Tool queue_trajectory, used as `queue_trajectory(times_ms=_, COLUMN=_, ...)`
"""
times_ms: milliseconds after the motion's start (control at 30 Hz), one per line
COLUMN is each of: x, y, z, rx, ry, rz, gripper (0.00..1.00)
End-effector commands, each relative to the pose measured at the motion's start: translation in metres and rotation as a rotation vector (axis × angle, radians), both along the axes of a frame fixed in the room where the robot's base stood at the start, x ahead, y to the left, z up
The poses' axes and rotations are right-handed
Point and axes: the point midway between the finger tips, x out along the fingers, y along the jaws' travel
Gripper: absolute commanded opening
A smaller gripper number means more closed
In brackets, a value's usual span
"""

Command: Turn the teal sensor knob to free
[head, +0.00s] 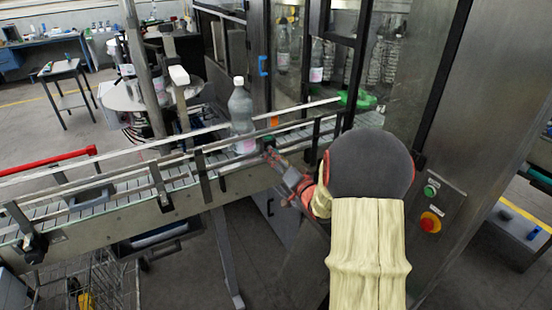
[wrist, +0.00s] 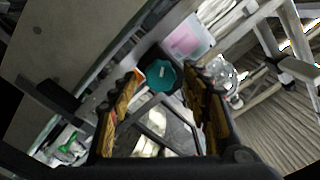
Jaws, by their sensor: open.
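The teal sensor knob (wrist: 161,75) shows in the wrist view, a lobed round knob with a small pale mark on its face. It sits just beyond the fingertips of my gripper (wrist: 160,88), between the two fingers. The fingers are apart, with nothing held between them. In the head view my gripper (head: 266,150) reaches the near rail of the conveyor, below the bottle. The knob is not clearly visible there, hidden by my gripper and arm. I cannot read any free or locked label near the knob.
A clear bottle (head: 241,112) stands on the conveyor (head: 130,187) just behind my gripper. Metal guide rails run along the belt. To the right is a steel cabinet with a green button (head: 429,191) and a red stop button (head: 430,222). Open floor lies at left.

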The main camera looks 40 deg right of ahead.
Motion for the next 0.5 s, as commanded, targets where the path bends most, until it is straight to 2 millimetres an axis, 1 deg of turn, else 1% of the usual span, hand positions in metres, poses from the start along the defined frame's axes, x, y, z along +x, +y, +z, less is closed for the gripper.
queue_trajectory(times_ms=33, x=0.0046, y=-0.0007, z=-0.0007, rx=0.000, ry=0.001, rz=0.001, gripper=0.48)
queue_trajectory(times_ms=133, x=0.0088, y=-0.0020, z=-0.0003, rx=0.000, ry=0.001, rz=0.001, gripper=0.48)
queue_trajectory(times_ms=400, x=0.0098, y=-0.0024, z=0.0002, rx=-0.001, ry=0.001, rz=-0.001, gripper=0.48)
queue_trajectory(times_ms=500, x=0.0098, y=-0.0024, z=0.0002, rx=-0.001, ry=0.001, rz=-0.001, gripper=0.42)
